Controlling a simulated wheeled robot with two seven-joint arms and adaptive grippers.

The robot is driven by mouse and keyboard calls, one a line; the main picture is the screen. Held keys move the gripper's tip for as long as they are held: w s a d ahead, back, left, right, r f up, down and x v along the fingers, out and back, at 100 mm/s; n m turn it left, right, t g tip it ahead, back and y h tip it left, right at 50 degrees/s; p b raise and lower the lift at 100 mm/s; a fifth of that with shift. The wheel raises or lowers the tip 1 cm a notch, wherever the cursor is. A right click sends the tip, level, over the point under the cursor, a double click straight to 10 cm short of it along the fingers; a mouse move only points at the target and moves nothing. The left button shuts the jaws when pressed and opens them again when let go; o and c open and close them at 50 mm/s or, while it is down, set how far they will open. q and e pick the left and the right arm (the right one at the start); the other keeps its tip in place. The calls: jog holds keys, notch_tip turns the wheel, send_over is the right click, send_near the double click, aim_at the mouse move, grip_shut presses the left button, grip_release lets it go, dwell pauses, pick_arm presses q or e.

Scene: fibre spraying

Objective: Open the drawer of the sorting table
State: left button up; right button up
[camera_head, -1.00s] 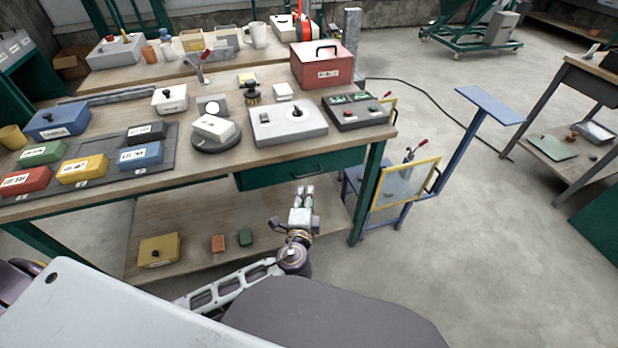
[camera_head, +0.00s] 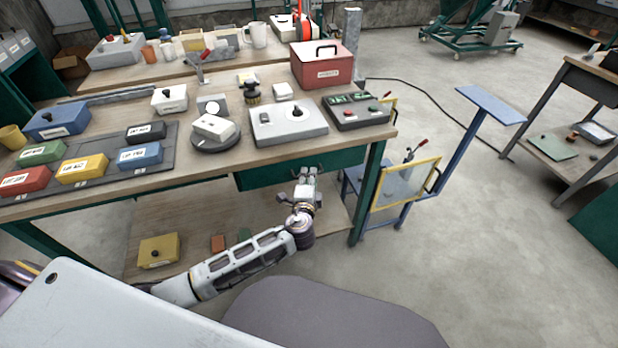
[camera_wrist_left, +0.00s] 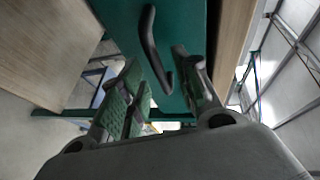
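The green drawer (camera_head: 262,177) is under the right part of the sorting table (camera_head: 215,165) and looks shut. My left gripper (camera_head: 306,172) is at the drawer front and covers the handle in the head view. In the left wrist view the dark bar handle (camera_wrist_left: 150,38) runs across the green drawer face (camera_wrist_left: 118,22). The open fingers of my left gripper (camera_wrist_left: 157,65) stand on either side of the handle's near end. I cannot tell whether they touch it. My right gripper is not in view.
A lower shelf under the table holds a yellow box (camera_head: 158,250) and small blocks. A blue stand with a yellow-framed panel (camera_head: 404,186) is close to the table's right leg. Coloured boxes, devices and a red case (camera_head: 321,66) are on top.

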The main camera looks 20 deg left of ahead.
pick_arm(q)
jog(key=shift+w+a+f, duration=0.1)
jog(key=shift+w, duration=0.45)
grip_shut()
